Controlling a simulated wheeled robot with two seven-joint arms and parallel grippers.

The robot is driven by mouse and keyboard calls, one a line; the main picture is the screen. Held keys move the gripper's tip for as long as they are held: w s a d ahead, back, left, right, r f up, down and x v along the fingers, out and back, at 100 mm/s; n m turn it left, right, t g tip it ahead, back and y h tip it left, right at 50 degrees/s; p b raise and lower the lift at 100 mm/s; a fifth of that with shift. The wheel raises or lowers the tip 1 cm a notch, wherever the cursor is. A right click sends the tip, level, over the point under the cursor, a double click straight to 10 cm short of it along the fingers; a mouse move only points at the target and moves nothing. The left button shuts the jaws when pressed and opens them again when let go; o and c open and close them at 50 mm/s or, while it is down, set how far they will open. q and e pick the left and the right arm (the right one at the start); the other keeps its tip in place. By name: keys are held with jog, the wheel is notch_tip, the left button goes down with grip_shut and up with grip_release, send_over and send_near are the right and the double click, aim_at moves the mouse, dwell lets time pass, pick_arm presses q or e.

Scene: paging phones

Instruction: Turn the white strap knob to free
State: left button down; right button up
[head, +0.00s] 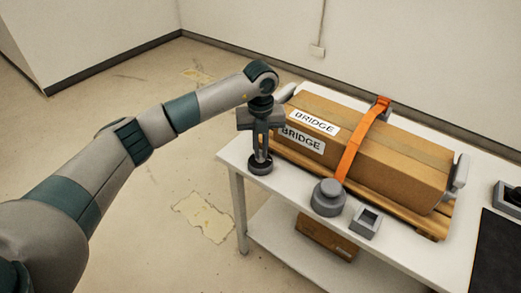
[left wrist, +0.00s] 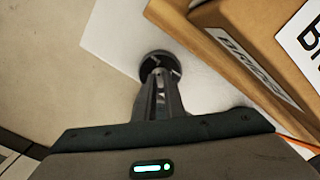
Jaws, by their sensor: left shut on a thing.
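A small round knob with a dark round base (head: 260,167) sits at the near left corner of the white table. It also shows in the left wrist view (left wrist: 161,64), with a paler part between the fingers. My left gripper (head: 261,155) points straight down and is shut on this knob; the fingers hide much of it, so its colour and turn mark cannot be read. The fingers also show in the left wrist view (left wrist: 161,80). An orange strap (head: 353,150) runs over a cardboard box (head: 400,165) down to a grey round part (head: 328,197). My right gripper is not in view.
The box, labelled BRIDGE, lies on a wooden pallet (head: 427,226) on the white table (head: 290,190). A grey square holder (head: 366,221) stands at the front. A dark mat (head: 497,250) and a grey device (head: 508,198) are at right. Another box (head: 325,238) is on the lower shelf.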

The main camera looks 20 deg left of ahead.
pick_arm(q)
jog(key=shift+n, duration=0.3)
jog(key=c, duration=1.8)
grip_release()
jog(key=shift+c, duration=0.2)
jog(key=shift+r, duration=0.15)
